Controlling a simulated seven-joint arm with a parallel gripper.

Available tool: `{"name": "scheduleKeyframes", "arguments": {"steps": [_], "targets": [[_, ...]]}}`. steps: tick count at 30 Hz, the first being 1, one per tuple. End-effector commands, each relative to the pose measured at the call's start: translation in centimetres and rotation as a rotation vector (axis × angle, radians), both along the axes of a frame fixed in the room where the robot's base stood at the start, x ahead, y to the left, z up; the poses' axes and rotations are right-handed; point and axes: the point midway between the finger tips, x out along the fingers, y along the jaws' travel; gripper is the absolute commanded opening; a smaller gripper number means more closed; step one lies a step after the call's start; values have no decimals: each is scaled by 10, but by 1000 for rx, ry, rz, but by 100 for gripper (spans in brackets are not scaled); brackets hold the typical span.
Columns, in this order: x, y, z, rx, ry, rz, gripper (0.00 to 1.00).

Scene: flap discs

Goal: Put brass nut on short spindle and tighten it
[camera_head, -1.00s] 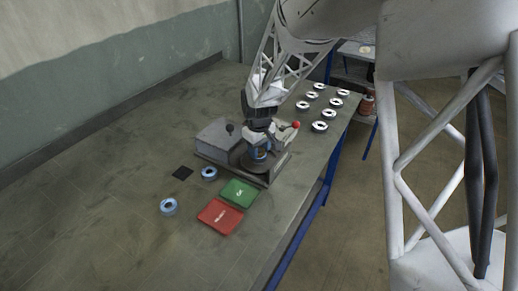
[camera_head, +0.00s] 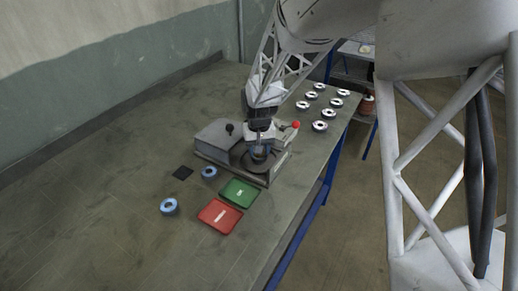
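My gripper (camera_head: 260,146) points down over the grey machine (camera_head: 219,136) on the bench, above its round plate (camera_head: 241,159). The gripper and wrist hide most of the spindle area. Something small with a brass tint (camera_head: 259,154) shows between or just below the fingertips; I cannot tell whether it is the brass nut, or whether the fingers are closed on it. A blue ring shape beneath the gripper is mostly hidden. The short spindle cannot be made out.
Two blue ringed discs (camera_head: 169,206) (camera_head: 210,172) and a black square (camera_head: 182,173) lie left of the machine. A green tray (camera_head: 239,193) and a red tray (camera_head: 220,216) are in front. Several white-and-black discs (camera_head: 320,126) stand at the right. A red knob (camera_head: 295,125) sticks up beside the gripper.

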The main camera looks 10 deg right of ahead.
Motion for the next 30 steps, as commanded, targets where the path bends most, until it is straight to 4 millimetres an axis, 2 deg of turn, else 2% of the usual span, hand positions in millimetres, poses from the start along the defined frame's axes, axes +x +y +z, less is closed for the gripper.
{"name": "scheduleKeyframes", "arguments": {"steps": [4,5,9,11,22,30], "targets": [[-1,0,-1,0,2,1,17],[-1,0,-1,0,2,1,45],[0,0,-1,0,1,1,67],[0,0,-1,0,1,2,73],[0,0,3,0,0,2,73],[0,0,23,0,-3,2,73]]}}
